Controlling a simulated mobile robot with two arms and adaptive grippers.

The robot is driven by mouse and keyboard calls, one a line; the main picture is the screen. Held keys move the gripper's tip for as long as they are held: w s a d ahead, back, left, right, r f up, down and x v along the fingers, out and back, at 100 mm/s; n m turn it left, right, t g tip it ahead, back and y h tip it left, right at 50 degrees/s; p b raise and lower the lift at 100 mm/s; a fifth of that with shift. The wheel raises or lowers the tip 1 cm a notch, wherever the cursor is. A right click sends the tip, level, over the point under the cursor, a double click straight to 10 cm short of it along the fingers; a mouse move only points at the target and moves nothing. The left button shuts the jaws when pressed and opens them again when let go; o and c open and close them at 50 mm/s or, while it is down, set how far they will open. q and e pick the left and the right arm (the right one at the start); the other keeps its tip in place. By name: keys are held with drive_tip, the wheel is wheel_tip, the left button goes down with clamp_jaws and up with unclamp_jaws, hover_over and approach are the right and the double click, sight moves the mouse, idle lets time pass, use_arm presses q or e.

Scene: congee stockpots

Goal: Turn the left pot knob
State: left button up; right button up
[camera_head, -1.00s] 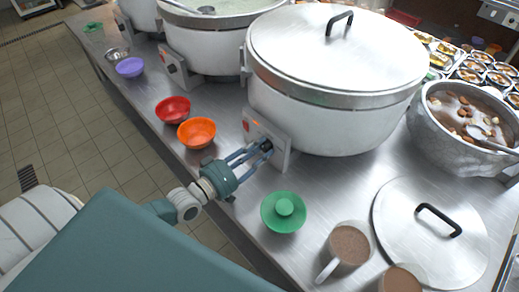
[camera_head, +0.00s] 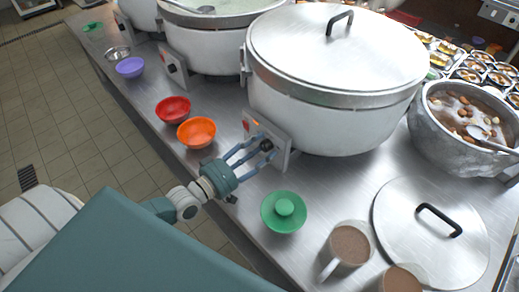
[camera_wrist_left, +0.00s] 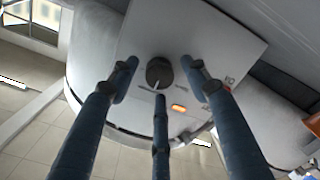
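The large lidded pot (camera_head: 330,120) stands on the steel counter with a metal control panel (camera_head: 283,158) on its front. A dark round knob (camera_head: 266,145) sits on this panel. My left gripper (camera_head: 262,148) is open, its three blue fingers spread around the knob. In the left wrist view the knob (camera_wrist_left: 159,72) is between the fingertips, with gaps visible on both sides; contact with the lower finger cannot be told. A small orange light (camera_wrist_left: 180,108) shows beside the knob. Another pot (camera_head: 215,55) with its own knob (camera_head: 172,68) stands farther left, uncovered. My right gripper is not in view.
An orange bowl (camera_head: 196,132), a red bowl (camera_head: 173,110) and a purple bowl (camera_head: 130,67) line the counter left of the gripper.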

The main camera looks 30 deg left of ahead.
use_arm(q)
drive_tip(key=shift+s, duration=0.1)
drive_tip(key=v, duration=1.1)
drive_tip(key=shift+s+a, duration=0.2)
drive_tip(key=shift+s, duration=0.15)
